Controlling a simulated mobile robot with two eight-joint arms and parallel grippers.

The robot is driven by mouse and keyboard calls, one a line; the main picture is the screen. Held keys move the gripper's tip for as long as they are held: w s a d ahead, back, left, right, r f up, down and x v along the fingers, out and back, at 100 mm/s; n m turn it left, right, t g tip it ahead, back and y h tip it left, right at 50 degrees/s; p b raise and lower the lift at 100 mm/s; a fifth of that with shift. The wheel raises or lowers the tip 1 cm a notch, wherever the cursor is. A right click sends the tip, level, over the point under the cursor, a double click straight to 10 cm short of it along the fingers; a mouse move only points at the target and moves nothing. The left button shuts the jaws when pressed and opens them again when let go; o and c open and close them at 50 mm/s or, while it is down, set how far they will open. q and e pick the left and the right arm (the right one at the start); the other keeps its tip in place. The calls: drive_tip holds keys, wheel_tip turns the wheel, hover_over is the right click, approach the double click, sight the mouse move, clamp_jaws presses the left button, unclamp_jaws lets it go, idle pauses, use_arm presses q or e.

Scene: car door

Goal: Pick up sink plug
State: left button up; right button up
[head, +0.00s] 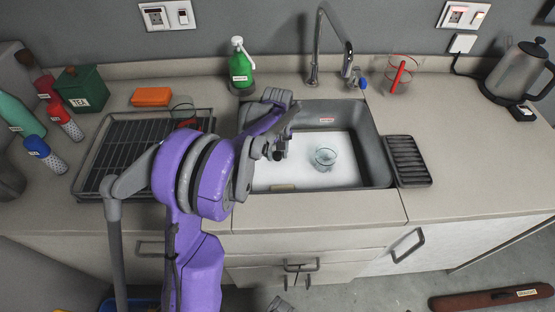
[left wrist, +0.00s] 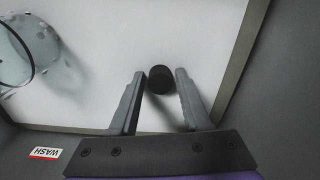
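The sink plug (left wrist: 160,79) is a small dark round piece in the left wrist view, standing out against the white water surface in the sink. My left gripper (left wrist: 157,75) is open, with one finger on each side of the plug. Small gaps seem to remain between the fingers and the plug. In the head view my left gripper (head: 268,152) reaches down over the left part of the sink (head: 375,150). The plug is hard to make out there. A small grey piece at the bottom edge of the head view may be my right gripper (head: 280,305); its fingers are unclear.
A clear glass (head: 325,158) stands in the sink to the right of my left gripper. A faucet (head: 314,60) rises behind it, with a green bottle (head: 241,68) to its left. A dish rack (head: 100,150) lies left of the sink.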

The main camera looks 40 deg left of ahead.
use_arm(q)
clamp_jaws()
